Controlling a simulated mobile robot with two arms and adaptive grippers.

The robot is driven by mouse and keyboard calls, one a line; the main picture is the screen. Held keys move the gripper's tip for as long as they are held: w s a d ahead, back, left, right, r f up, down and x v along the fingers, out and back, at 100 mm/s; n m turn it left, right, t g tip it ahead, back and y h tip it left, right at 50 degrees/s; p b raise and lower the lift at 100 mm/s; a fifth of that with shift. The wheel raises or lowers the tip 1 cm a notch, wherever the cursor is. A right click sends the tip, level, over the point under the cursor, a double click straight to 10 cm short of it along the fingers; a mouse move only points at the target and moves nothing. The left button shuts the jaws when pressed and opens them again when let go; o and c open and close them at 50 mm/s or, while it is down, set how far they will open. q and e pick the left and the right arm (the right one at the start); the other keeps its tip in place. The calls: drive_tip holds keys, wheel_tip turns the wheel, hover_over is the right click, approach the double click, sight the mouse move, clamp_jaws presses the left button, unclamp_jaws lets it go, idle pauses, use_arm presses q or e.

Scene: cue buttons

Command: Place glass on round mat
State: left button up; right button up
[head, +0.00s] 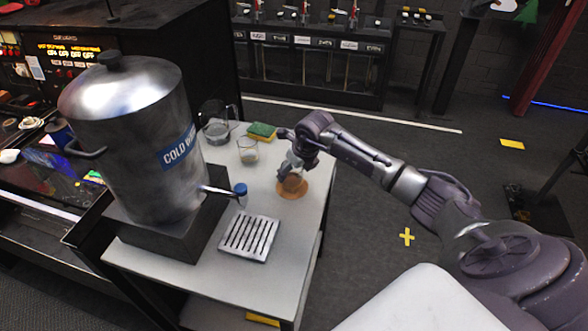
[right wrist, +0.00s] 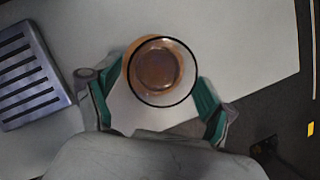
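The round mat (head: 288,194) is orange-brown and lies on the white tabletop near its right edge. A clear glass (right wrist: 163,71) with a dark rim appears upright over the mat, which shows through it in the right wrist view. In the head view the glass (head: 294,181) is partly hidden by my gripper. My right gripper (head: 292,163) is above and behind it. In the right wrist view its fingers (right wrist: 152,92) are spread wide, with a gap between the left finger and the glass; the right finger is close to the rim. My left gripper is not in view.
A large metal drink dispenser (head: 130,140) with a tap stands at the left. A slotted drip tray (head: 249,238) is in front of it. Another glass (head: 248,151), a jug (head: 216,125) and a yellow-green sponge (head: 262,131) stand at the back of the table.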

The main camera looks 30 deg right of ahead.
drive_tip(key=shift+r, duration=0.1)
drive_tip(key=shift+r, duration=0.2)
drive_tip(key=b+v, duration=0.2)
drive_tip(key=v, duration=0.9)
drive_tip(key=shift+s+r, duration=0.15)
drive_tip(key=shift+r, duration=0.2)
